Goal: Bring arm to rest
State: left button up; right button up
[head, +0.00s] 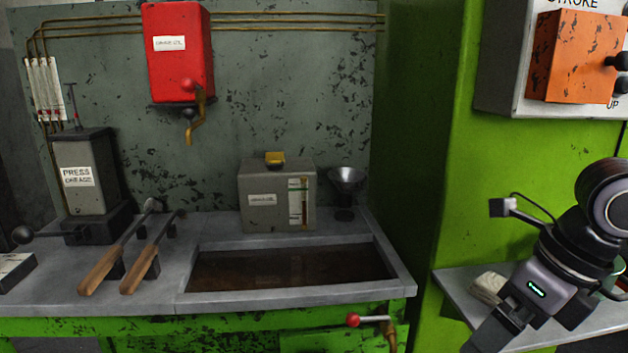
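My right arm comes in from the right edge, in front of the green press column (455,140) and above the side shelf (450,290). Its dark grey wrist points down and to the left, and the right gripper (498,330) runs to the bottom edge of the picture. The fingertips are cut off or hidden, so I cannot tell whether it is open or shut. Nothing held shows. My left arm and gripper are not in view.
A folded rag (487,287) lies on the shelf close to my wrist. An orange box (575,57) hangs above. Left is a bench with a sunken trough (290,297), two wooden-handled tools (107,268) (146,264), a grey tank (277,195) and a funnel (346,180).

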jog(key=s+a+r+m+g+y+p, duration=0.2)
jog(key=a+y, duration=0.6)
jog(key=s+a+r+m+g+y+p, duration=0.1)
jog(key=a+r+g+y, duration=0.1)
jog(key=a+y, duration=0.65)
jog(key=w+d+f+m+t+h+p, duration=0.1)
jog(key=w+d+f+m+t+h, duration=0.25)
jog(key=m+t, duration=0.75)
jog(key=w+d+f+m+t+h+p, duration=0.1)
jog(key=w+d+f+m+t+h, duration=0.2)
jog(key=m+t, duration=0.7)
jog(key=d+f+m+g+h+p, duration=0.1)
jog(key=d+f+m+h, duration=0.15)
jog(key=f+m, duration=0.25)
jog(key=d+f+m+h, duration=0.1)
jog(key=f+m+h, duration=0.3)
jog(key=f+m, duration=0.1)
jog(key=s+d+f+m+g+h, duration=0.1)
jog(key=s+f+m+g+h, duration=0.1)
jog(key=s+f, duration=0.4)
jog(key=s+d+f+m+g+h+p, duration=0.1)
jog(key=s+f+g, duration=0.4)
jog(key=f, duration=0.5)
jog(key=s+d+m+h, duration=0.1)
jog(key=m, duration=0.1)
jog(key=shift+s+d+f+m, duration=0.15)
jog(key=shift+s+d+m, duration=0.1)
jog(key=shift+m, duration=0.15)
